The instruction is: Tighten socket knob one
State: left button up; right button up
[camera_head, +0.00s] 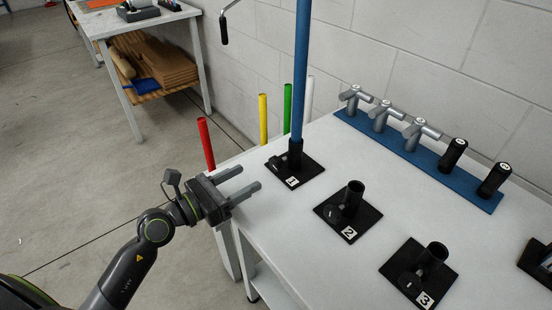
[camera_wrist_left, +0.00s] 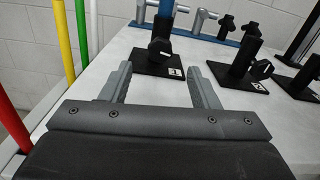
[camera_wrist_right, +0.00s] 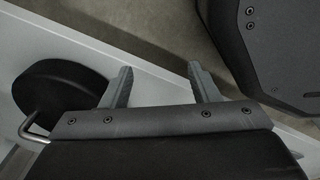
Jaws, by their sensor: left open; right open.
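Socket one is a black tube on a square black base labelled 1 (camera_head: 294,180) at the left end of the white table. A tall blue pole (camera_head: 300,70) stands upright in it. Its black knob (camera_wrist_left: 160,47) faces my left gripper in the left wrist view; in the head view it is small and dark against the base. My left gripper (camera_head: 252,177) is open and empty at the table's left edge, its fingers pointing at socket one but apart from it. My right gripper (camera_wrist_right: 159,68) is open and empty; it is outside the head view.
Socket two (camera_head: 349,208) and socket three (camera_head: 420,275) stand to the right. A blue strip (camera_head: 405,152) holding grey and black handled tools lies along the wall. Red (camera_head: 206,143), yellow (camera_head: 263,118), green and white poles stand behind the table's left edge. A black round object (camera_wrist_right: 55,95) is beside my right gripper.

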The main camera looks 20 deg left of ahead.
aim_at(273, 164)
pick_arm(q)
jog(key=x, duration=1)
jog(key=shift+p, duration=0.35)
pick_arm(e)
jog(key=shift+s+r, duration=0.25)
pick_arm(q)
jog(key=shift+s, duration=0.1)
jog(key=c, duration=1)
jog(key=shift+o, duration=0.2)
